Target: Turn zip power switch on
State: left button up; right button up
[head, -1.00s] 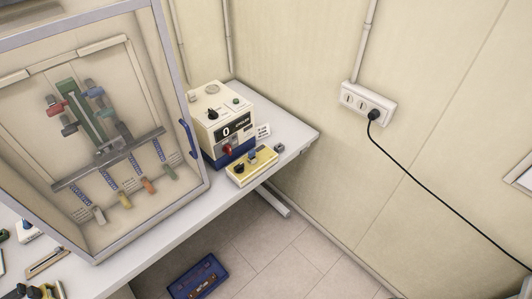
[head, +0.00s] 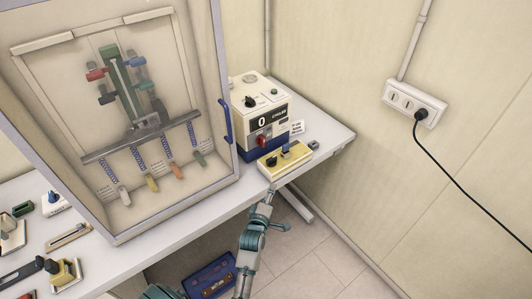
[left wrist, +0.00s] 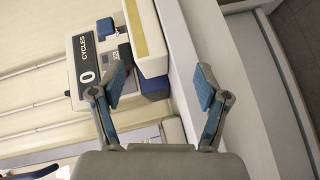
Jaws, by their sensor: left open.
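The white and blue counter box (head: 262,108) with a "0" CYCLES display stands on the bench, right of the glazed cabinet. It has a red switch or knob (head: 263,141) low on its front. A small yellow-topped box (head: 298,158) with a blue part and a dark knob sits before it; I cannot tell which control is the zip power switch. My left gripper (head: 271,191) is just in front of the yellow box, by the bench edge. In the left wrist view my left gripper (left wrist: 160,88) is open and empty, with the counter box (left wrist: 88,65) and yellow box (left wrist: 150,38) beyond.
A cabinet (head: 228,170) with a blue handle stands left of the counter box. A small label card (head: 298,128) is beside the counter box. A wall outlet (head: 414,104) has a black plug and cable. A blue tray (head: 208,277) lies on the floor below the bench.

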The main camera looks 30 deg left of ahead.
aim_at(262, 145)
pick_arm(q)
jog(key=s+a+r+n+t+y, duration=0.1)
jog(key=s+a+r+n+y, duration=0.15)
jog(key=a+r+n, duration=0.4)
jog(key=w+a, duration=0.1)
jog(key=w, duration=0.4)
jog(key=w+a+r+m, duration=0.1)
jog(key=w+a, duration=0.1)
jog(key=w, duration=0.3)
jog(key=w+a+r+m+b, duration=0.1)
jog(key=w, duration=0.4)
jog(key=shift+a+m, duration=0.2)
jog(key=shift+m, duration=0.05)
jog(key=shift+w+a, duration=0.35)
jog(key=shift+w, duration=0.1)
pick_arm(e)
jog(key=shift+w+a+r, duration=0.1)
jog(key=shift+w+a, duration=0.15)
jog(key=shift+w, duration=0.3)
jog(key=shift+w+a+r, duration=0.1)
jog(key=shift+w+a, duration=0.1)
jog(key=shift+w, duration=0.3)
pick_arm(q)
jog(key=shift+d, duration=0.15)
jog(key=c, duration=1.2)
pick_arm(e)
jog(key=shift+s+d+f, duration=0.1)
jog(key=shift+s+d, duration=0.05)
